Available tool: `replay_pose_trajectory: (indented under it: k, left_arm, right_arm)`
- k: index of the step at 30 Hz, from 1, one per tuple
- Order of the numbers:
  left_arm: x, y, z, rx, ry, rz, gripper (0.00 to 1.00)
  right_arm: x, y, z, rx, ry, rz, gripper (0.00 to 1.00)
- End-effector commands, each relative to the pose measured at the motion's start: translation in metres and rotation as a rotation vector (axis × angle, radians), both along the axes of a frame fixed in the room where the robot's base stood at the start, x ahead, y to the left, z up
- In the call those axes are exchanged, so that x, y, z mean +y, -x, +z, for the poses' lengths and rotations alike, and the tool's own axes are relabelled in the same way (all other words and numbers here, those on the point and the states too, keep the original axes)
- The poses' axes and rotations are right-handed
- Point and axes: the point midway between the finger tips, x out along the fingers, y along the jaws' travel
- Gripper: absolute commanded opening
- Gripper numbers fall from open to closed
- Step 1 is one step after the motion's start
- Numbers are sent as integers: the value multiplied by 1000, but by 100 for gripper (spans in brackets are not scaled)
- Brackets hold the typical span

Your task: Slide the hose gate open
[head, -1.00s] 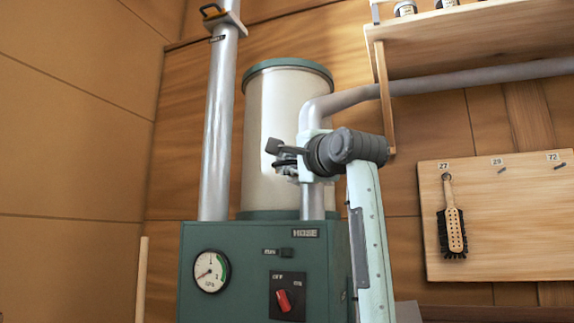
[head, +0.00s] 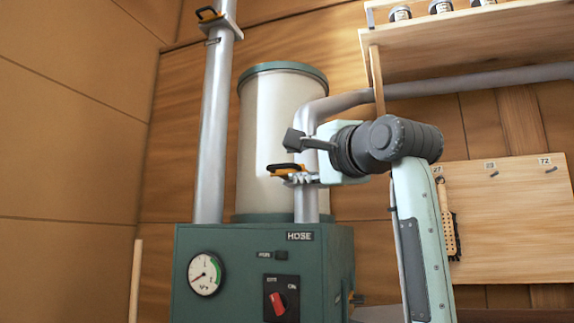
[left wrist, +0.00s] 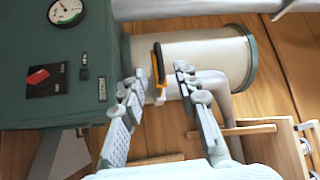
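The hose gate's yellow-orange handle (head: 285,169) sits at the left side of the grey pipe that rises behind the HOSE label on the green cabinet. My left gripper (head: 296,160) is beside that pipe, its arm reaching in from the lower right. In the left wrist view the gripper (left wrist: 160,75) is open, with one finger on each side of the yellow handle (left wrist: 158,62) and visible space between. I cannot tell whether a finger touches it. The gate's plate is partly hidden by the fingers. My right gripper is in neither view.
The green cabinet (head: 235,240) bears a gauge and a red switch. A cream cylinder (head: 270,130) stands behind the pipe. A wooden shelf (head: 450,55) and pegboard (head: 500,220) are at the right.

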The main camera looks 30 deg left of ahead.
Motion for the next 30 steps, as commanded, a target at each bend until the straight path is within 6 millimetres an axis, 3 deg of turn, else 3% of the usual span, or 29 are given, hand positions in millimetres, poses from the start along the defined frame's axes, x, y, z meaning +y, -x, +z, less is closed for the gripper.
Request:
replay_pose_trajectory:
  k: [3, 9, 30]
  left_arm:
    - [-15, 10, -3, -1, 0, 2, 31]
    - [-26, 16, -5, 1, 1, 2, 31]
    - [-27, 17, -5, 1, 0, 2, 31]
  right_arm:
    - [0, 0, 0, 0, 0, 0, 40]
    - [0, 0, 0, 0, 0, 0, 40]
    - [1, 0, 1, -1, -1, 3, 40]
